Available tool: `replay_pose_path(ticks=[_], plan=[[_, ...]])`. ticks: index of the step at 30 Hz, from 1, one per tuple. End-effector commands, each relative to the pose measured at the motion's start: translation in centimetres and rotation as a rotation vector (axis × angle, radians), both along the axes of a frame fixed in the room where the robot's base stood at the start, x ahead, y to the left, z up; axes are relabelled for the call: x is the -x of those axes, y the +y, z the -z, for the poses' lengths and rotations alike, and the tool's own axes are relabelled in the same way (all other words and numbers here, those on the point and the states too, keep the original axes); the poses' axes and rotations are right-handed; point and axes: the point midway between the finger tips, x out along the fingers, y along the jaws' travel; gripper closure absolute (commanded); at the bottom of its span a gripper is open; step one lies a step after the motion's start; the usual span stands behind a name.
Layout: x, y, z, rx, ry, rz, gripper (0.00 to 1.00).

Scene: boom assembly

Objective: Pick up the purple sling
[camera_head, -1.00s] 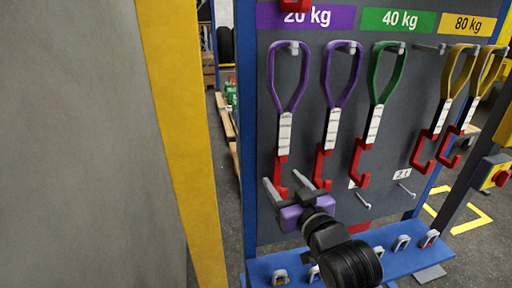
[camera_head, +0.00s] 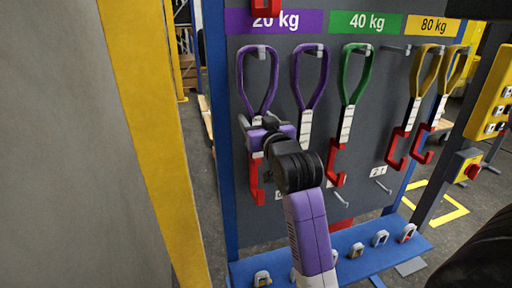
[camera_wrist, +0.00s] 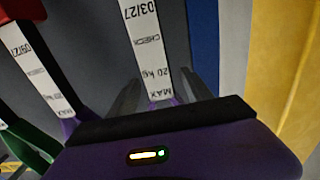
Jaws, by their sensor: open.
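Two purple slings hang side by side under the purple 20 kg sign on the grey panel. The left purple sling (camera_head: 241,75) has a purple loop on top, a white label strap and a red hook below. My gripper (camera_head: 258,121) is in front of its strap, just below the loop, and hides part of it. In the wrist view the strap of this sling (camera_wrist: 145,40) shows upside down between the two open fingers (camera_wrist: 160,95). I cannot tell if they touch it. The second purple sling (camera_head: 324,70) hangs to the right; my arm covers its lower part.
A green sling (camera_head: 345,90) and two yellow slings (camera_head: 417,85) hang further right on the panel. Empty pegs (camera_head: 384,187) stick out lower down. A blue shelf (camera_head: 400,250) with several shackles runs below. A yellow and grey post (camera_head: 150,140) stands close on the left.

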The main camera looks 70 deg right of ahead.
Motion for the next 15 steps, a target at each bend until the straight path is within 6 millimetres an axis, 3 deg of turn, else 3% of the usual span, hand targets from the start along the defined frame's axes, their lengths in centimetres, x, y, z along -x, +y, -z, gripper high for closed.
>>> replay_pose_path(ticks=[6,15], plan=[[-1.8,-2.0,-0.1,0.001,-0.001,-0.001,0.42],[-2.0,-2.3,0.1,0.0,0.0,-0.001,0.44]])
